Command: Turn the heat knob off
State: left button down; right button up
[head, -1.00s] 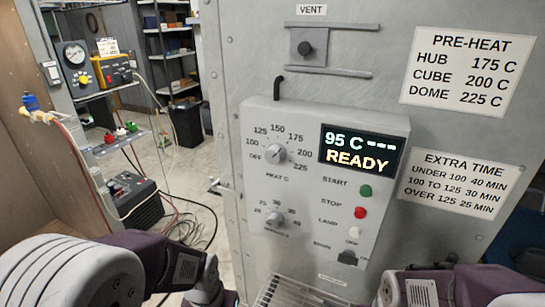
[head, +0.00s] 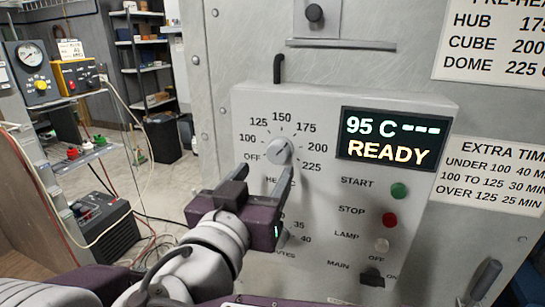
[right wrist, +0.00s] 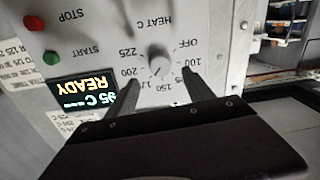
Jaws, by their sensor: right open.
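The heat knob (head: 281,151) is a small round grey knob on the pale control panel, inside a dial marked OFF and 100 to 225. Its pointer seems to face the upper right of the dial, but is too small to read surely. My right gripper (head: 263,172) is open before the panel, just below and left of the knob in the head view. In the right wrist view the panel is upside down, and the knob (right wrist: 160,66) shows between the two spread fingertips (right wrist: 160,77), with no visible contact. My left gripper is not in view.
The display (head: 393,139) reads 95 C and READY. Green start (head: 399,191) and red stop (head: 389,220) buttons, a lamp button (head: 381,245) and a main switch (head: 372,278) sit to the right. A lower dial is partly hidden by my gripper.

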aim_at(276, 156)
jog(key=p+x, duration=0.2)
jog(key=x, duration=0.4)
jog(key=shift+w+d, duration=0.15)
jog(key=shift+w, duration=0.55)
jog(key=shift+f, duration=0.1)
grip_shut()
